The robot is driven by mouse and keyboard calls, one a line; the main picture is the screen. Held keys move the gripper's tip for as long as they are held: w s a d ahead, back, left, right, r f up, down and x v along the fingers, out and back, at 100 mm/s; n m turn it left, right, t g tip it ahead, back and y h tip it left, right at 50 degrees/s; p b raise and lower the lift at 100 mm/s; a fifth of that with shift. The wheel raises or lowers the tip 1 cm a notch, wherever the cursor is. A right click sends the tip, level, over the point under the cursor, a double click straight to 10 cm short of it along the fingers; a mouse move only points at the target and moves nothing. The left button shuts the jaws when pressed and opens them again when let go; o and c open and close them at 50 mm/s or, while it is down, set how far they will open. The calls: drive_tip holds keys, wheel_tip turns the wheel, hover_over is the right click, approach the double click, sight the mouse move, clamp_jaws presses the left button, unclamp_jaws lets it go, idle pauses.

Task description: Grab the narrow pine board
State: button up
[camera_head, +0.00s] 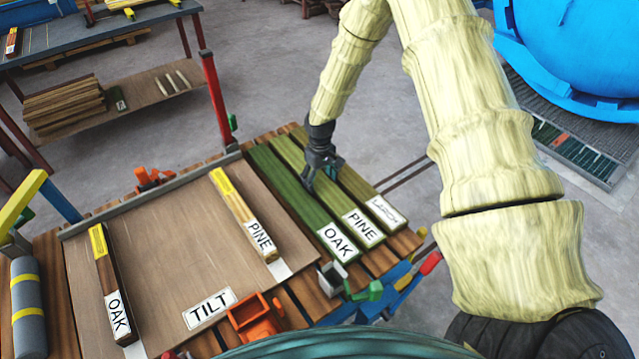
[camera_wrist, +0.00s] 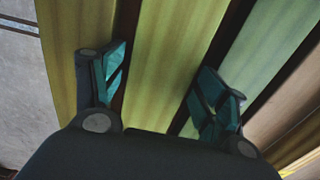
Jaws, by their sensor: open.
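A long green-yellow board labelled PINE (camera_head: 350,208) lies in the middle of three boards at the right of the table. In the wrist view the middle board (camera_wrist: 165,45) runs between my fingers. My gripper (camera_head: 324,180) is open over this board, also seen in the wrist view (camera_wrist: 155,75). One finger is by the dark gap on each side of the board; whether they touch it cannot be told. A shorter, narrower piece also labelled PINE (camera_head: 237,207), with a yellow end, lies on the TILT panel (camera_head: 165,255), left of my gripper.
A darker green OAK board (camera_head: 285,190) lies left of the middle board, a LARCH board (camera_head: 357,186) right of it. A narrow OAK piece (camera_head: 108,280) lies on the panel's left. Clamps and a red post (camera_head: 215,100) stand around the table.

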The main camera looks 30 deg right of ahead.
drive_tip(key=shift+f, duration=0.35)
drive_tip(key=shift+r, duration=0.1)
drive_tip(key=c, duration=1.2)
drive_tip(key=shift+o, duration=0.2)
drive_tip(key=shift+w, duration=0.1)
